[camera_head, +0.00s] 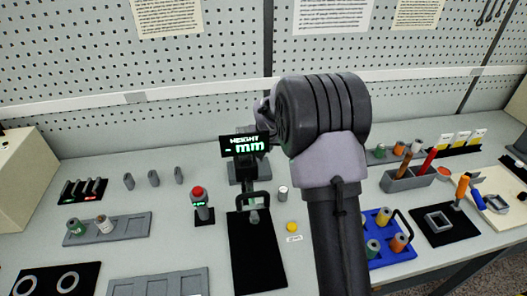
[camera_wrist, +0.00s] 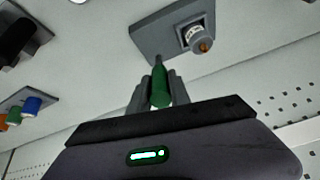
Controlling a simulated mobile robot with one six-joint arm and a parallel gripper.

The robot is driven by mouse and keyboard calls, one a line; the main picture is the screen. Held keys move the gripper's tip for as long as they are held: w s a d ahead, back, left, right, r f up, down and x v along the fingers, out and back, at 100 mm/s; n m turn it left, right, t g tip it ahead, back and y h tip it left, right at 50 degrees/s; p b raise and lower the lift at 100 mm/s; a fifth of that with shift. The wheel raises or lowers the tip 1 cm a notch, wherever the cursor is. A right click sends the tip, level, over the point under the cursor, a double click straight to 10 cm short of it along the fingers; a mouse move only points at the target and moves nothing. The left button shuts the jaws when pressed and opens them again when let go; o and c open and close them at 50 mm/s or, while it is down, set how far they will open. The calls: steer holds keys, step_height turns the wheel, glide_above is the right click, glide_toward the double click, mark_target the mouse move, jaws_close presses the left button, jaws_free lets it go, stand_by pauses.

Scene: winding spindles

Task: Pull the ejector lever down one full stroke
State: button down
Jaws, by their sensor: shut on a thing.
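A green handle (camera_wrist: 160,92) with a thin dark neck sits between the two grey fingers of my gripper (camera_wrist: 158,84) in the wrist view. The fingers are shut on it. It looks like the ejector lever's grip, but its joint to a mechanism does not show clearly. Just beyond the neck is a grey plate (camera_wrist: 152,38). A square socket on that plate holds a grey cylinder (camera_wrist: 198,38) with an orange-brown tip. In the head view my arm hides the gripper and the handle.
A display stand (camera_head: 245,146) reading "HEIGHT - mm" stands left of my arm. A grey holder (camera_head: 408,181) with upright tools and a blue tray (camera_head: 378,258) with spools stand to its right. A rack of coloured pieces (camera_wrist: 32,104) shows left in the wrist view.

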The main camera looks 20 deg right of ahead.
steer(key=c, duration=1.2)
jaws_free()
steer(key=d+p+v, duration=0.1)
steer(key=v, duration=0.6)
steer(key=shift+a+r+p, duration=0.2)
steer(key=shift+a+p, duration=0.2)
steer(key=shift+a, duration=0.15)
steer(key=shift+s+d, duration=0.1)
